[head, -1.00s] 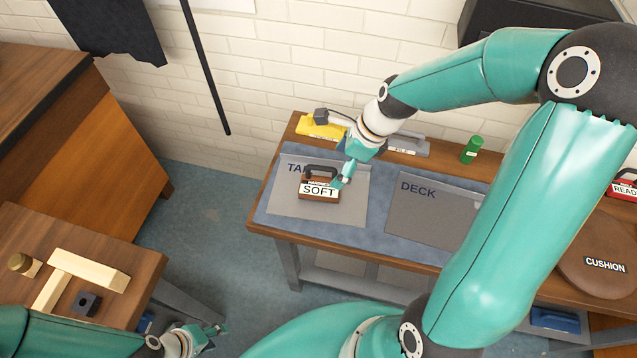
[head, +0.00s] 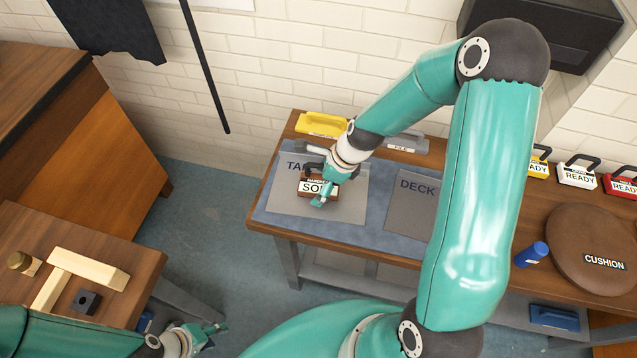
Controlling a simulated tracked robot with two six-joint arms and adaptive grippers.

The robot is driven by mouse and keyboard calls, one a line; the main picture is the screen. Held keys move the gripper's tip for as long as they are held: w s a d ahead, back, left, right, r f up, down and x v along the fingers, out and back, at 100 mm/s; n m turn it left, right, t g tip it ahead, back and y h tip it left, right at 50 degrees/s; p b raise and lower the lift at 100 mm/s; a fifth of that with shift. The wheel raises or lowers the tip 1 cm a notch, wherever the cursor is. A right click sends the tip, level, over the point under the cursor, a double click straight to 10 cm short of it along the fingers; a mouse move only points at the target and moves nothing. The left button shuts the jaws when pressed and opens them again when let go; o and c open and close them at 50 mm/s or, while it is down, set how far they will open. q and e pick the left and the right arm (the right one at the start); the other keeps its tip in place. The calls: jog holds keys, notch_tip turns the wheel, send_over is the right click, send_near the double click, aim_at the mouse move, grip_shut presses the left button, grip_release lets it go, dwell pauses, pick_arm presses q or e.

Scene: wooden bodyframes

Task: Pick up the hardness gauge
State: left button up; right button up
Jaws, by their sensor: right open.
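The hardness gauge (head: 309,187) is a brown block with a dark handle and a white label reading "SOFT". It sits on the grey pad marked "TA…" (head: 290,206) at the left of the bench, the rest of the word being covered. My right gripper (head: 321,199) is open, over the gauge's right side and front edge, and hides part of the label and handle. I cannot tell whether it touches the gauge. My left gripper (head: 216,330) is at the bottom left, away from the gauge, beside the small wooden table; its jaws are too small to read.
The "DECK" pad (head: 412,205) lies to the right, partly behind my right arm. A yellow tool (head: 322,124) and a grey file (head: 410,142) lie along the back edge. A blue cylinder (head: 531,253) and a round brown cushion (head: 600,262) are further right. Light wooden pieces (head: 88,268) lie on the left table.

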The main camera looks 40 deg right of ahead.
jog(key=c, duration=1.4)
jog(key=shift+r, duration=0.1)
jog(key=shift+c, duration=0.2)
